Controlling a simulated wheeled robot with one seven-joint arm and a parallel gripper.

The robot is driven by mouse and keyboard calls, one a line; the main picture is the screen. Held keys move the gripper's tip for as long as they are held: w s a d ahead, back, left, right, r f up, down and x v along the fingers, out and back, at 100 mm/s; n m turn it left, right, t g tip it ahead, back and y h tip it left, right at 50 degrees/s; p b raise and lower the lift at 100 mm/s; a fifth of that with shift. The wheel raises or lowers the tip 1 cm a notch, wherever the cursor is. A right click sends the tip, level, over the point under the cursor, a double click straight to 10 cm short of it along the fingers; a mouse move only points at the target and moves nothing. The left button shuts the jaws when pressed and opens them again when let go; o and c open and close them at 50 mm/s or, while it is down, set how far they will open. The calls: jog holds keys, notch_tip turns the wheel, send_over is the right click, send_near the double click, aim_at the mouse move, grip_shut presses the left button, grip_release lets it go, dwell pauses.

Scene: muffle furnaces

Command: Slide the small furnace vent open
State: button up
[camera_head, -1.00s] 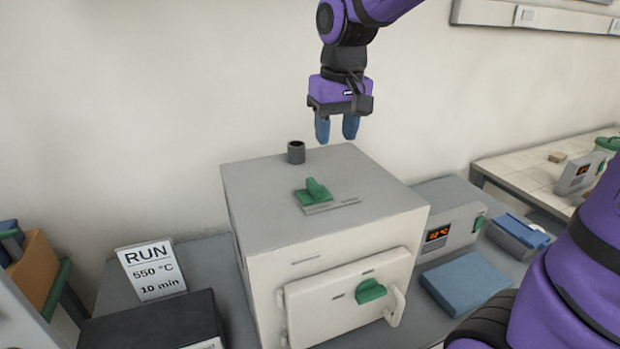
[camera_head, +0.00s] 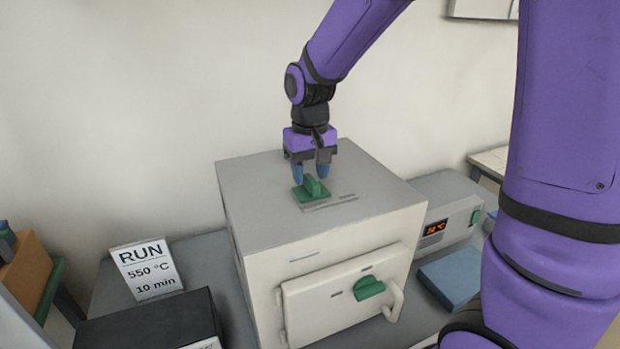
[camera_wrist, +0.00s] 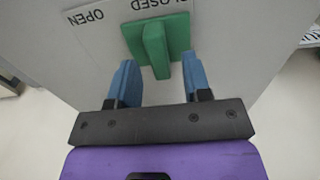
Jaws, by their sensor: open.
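The small furnace (camera_head: 245,225) is a pale box with a grey top. Its vent slider (camera_head: 311,188) is a green plate with an upright fin on the top. In the wrist view the green slider (camera_wrist: 157,42) sits beside the word CLOSED, with OPEN printed further left. My gripper (camera_head: 311,174) is just above and behind the slider in the head view. In the wrist view my gripper (camera_wrist: 163,80) is open, its two blue fingers apart with the fin between their lines and a little beyond the tips. I cannot tell that they touch it.
The furnace door (camera_head: 345,295) has a green knob (camera_head: 369,288) and a pale handle. A sign (camera_head: 146,270) reads RUN 550 °C 10 min. A controller (camera_head: 450,222) with a lit display and a blue block (camera_head: 452,274) stand at right. The furnace top around the slider is clear.

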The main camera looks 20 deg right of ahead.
aim_at(333, 186)
jog(key=shift+f, duration=0.95)
grip_shut()
jog(key=shift+d, duration=2.7)
grip_release()
jog(key=shift+d, duration=0.15)
notch_tip(333, 186, up, 11)
